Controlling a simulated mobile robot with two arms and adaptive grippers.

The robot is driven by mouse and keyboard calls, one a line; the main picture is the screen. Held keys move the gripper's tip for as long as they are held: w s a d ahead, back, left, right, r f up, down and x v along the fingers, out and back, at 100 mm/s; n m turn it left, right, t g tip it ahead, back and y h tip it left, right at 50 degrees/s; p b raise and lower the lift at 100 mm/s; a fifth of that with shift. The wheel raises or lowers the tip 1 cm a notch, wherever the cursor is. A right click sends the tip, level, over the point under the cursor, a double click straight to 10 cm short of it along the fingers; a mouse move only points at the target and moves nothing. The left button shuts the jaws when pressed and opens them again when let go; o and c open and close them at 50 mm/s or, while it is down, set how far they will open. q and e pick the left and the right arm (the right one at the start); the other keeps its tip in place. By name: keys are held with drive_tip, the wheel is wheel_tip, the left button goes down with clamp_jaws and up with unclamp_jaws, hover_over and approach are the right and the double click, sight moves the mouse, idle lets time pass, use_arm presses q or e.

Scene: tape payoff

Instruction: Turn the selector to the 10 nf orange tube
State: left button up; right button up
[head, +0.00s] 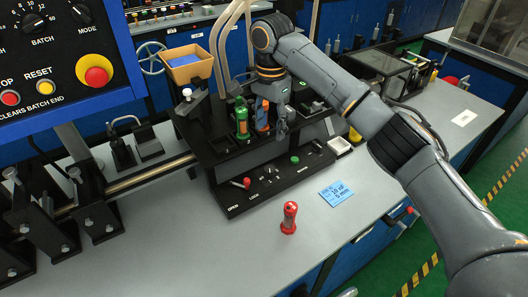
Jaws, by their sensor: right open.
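A black tape machine (222,160) stands on the grey bench. A green tube (241,118) and an orange tube (262,116) stand upright side by side on its top. My right gripper (282,132) is open, just right of the orange tube, pointing down; I cannot tell whether it touches anything. On the machine's sloped front are a red-knobbed lever (246,183), a small silver knob (270,171) and a green button (295,159). I cannot tell which control is the selector. A blue card (341,194) reads 10 nF, 5 mm. My left gripper is not in view.
A control panel (60,60) with dials and red buttons hangs at upper left. Black brackets (90,208) line the left. An orange bin (187,64) sits behind. The front bench is mostly clear.

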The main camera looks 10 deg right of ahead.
hover_over(270, 169)
wheel_tip(270, 169, down, 5)
drive_tip(key=shift+f+p, duration=0.1)
drive_tip(key=shift+p, duration=0.3)
wheel_tip(270, 169, down, 4)
drive_tip(key=shift+w+a+r, duration=0.1)
drive_tip(key=shift+w+r, duration=0.05)
wheel_tip(270, 169, down, 2)
drive_tip(key=shift+f+p, duration=0.25)
drive_tip(key=shift+p, duration=0.05)
drive_tip(key=shift+f, duration=0.75)
drive_tip(key=shift+c, duration=0.4)
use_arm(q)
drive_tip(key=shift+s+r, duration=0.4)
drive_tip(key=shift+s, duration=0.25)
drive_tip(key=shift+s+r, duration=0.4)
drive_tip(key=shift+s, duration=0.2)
use_arm(e)
clamp_jaws()
